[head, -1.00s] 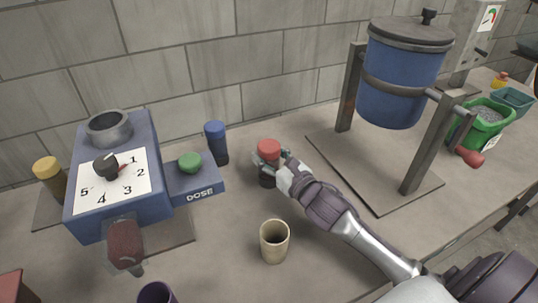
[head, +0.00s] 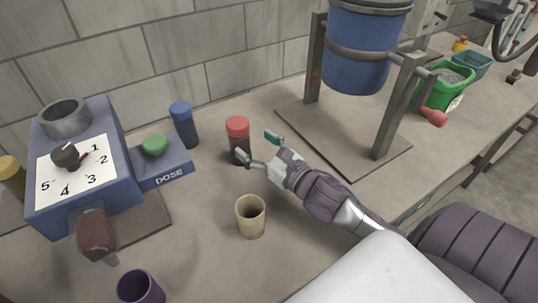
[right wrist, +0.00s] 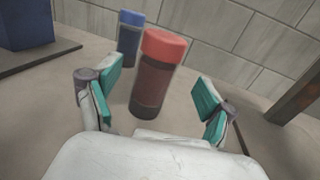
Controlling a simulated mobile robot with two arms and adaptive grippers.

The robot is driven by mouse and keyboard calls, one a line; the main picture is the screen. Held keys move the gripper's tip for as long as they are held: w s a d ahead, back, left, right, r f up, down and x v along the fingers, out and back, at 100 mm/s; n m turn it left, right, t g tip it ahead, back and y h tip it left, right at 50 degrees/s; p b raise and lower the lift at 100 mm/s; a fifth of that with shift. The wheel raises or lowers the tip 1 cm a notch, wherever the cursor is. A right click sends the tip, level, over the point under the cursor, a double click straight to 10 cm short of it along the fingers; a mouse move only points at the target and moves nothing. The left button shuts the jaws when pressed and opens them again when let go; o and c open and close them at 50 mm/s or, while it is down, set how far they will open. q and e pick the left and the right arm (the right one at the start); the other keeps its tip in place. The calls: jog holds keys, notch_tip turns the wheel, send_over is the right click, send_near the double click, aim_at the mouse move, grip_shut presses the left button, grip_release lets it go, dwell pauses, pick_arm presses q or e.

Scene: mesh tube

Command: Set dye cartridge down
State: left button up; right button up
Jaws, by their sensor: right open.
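The dye cartridge with a red cap (head: 238,138) stands upright on the bench between the dosing machine and the blue tank's stand. In the right wrist view the red cartridge (right wrist: 156,75) stands between and just beyond the two teal fingertips, with a gap on each side. My right gripper (head: 262,148) is open and empty beside it, with its fingers spread. My left gripper is not in view.
A blue cartridge (head: 183,125) stands behind the DOSE block (head: 165,172) of the dosing machine (head: 110,165). A beige cup (head: 250,217) stands in front of the red cartridge. A purple cup (head: 140,289) is at the front. The blue tank (head: 362,50) hangs on its stand at right.

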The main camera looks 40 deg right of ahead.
jog(key=shift+s+d, duration=0.2)
jog(key=shift+s, duration=1.1)
jog(key=shift+s+d, duration=0.2)
jog(key=shift+s, duration=1.1)
